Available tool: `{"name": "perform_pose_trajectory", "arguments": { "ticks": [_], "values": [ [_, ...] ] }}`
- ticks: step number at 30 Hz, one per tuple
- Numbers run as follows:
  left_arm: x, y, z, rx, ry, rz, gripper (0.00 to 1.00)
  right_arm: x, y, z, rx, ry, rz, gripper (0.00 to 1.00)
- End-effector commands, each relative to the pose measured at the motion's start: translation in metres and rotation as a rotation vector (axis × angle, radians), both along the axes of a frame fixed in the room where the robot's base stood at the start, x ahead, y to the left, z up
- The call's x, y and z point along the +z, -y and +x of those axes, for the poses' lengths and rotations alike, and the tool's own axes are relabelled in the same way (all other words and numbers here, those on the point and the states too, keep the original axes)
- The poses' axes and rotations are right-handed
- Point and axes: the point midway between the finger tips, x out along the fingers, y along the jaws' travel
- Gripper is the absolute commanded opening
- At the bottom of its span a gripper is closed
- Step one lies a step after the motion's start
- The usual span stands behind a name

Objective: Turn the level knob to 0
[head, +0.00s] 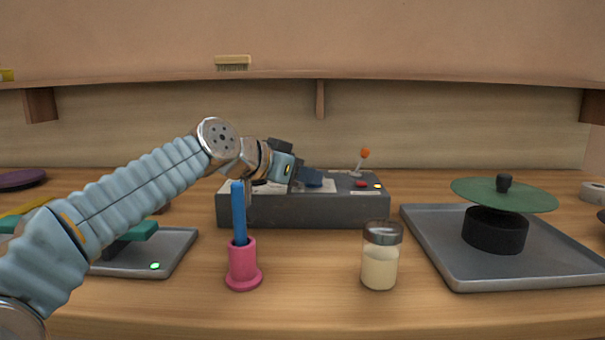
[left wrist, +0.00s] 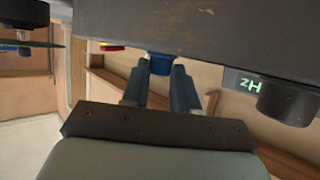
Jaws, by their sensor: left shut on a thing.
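A dark grey control box (head: 310,212) stands at the back middle of the table, with a light panel on top. My left gripper (head: 313,180) reaches over it from the left. In the left wrist view, its two dark blue fingers (left wrist: 160,82) are shut on a blue knob (left wrist: 160,63) at the box. The knob's pointer and scale are hidden, and I cannot read a level label. A dark round knob (left wrist: 288,103) sits beside a lit display (left wrist: 250,84) reading Hz, apart from my fingers. My right gripper is in neither view.
An orange-tipped lever (head: 364,155) rises from the box. A pink holder (head: 243,265) with a blue stick and a glass jar (head: 380,260) stand in front. A grey tray (head: 430,245) at right bears a black drum under a green disc. Another tray (head: 178,248) lies left.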

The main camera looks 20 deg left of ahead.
Motion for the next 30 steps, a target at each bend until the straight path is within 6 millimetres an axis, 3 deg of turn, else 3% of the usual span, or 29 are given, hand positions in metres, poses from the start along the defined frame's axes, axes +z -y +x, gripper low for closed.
{"name": "perform_pose_trajectory", "arguments": {
  "ticks": [11, 12, 16, 26, 30],
  "values": [
    [-0.004, 0.002, 0.0, 0.03, -0.007, 0.001, 0.0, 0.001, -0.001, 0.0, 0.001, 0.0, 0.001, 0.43],
    [-0.004, 0.002, 0.0, 0.03, -0.007, 0.001, 0.33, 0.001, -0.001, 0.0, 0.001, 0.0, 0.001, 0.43],
    [-0.004, 0.002, 0.0, 0.031, -0.005, 0.001, 0.53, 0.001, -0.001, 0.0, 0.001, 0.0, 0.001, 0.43],
    [0.0, 0.0, -0.003, 0.032, -0.001, 0.0, 0.54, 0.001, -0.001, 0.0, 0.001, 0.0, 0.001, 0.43],
    [0.006, -0.008, -0.017, 0.033, 0.002, 0.0, 0.54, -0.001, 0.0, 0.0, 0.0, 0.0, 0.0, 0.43]
  ]
}}
